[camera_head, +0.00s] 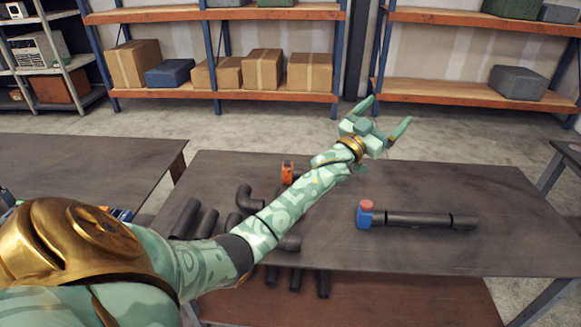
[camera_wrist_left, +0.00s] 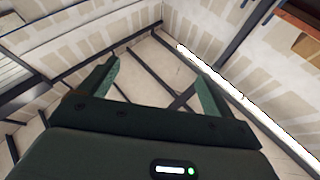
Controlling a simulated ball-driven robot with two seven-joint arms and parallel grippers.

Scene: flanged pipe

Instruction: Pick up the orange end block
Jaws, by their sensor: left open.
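The orange end block (camera_head: 288,172) stands on the dark table, partly beside and behind my left forearm in the head view. My left gripper (camera_head: 387,116) is raised above the table's far edge, to the right of the block and apart from it. Its two fingers are spread with nothing between them. In the left wrist view the gripper (camera_wrist_left: 158,82) also shows open and empty, facing the walls and ceiling beams; the block is not in that view. My right gripper is not in view.
A dark pipe (camera_head: 415,219) with a blue block (camera_head: 365,216) and red cap lies on the right of the table (camera_head: 480,190). Black elbows (camera_head: 245,199) and pipe pieces (camera_head: 184,219) lie on the left, partly under my arm. A lower shelf (camera_head: 400,300) holds more pipes.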

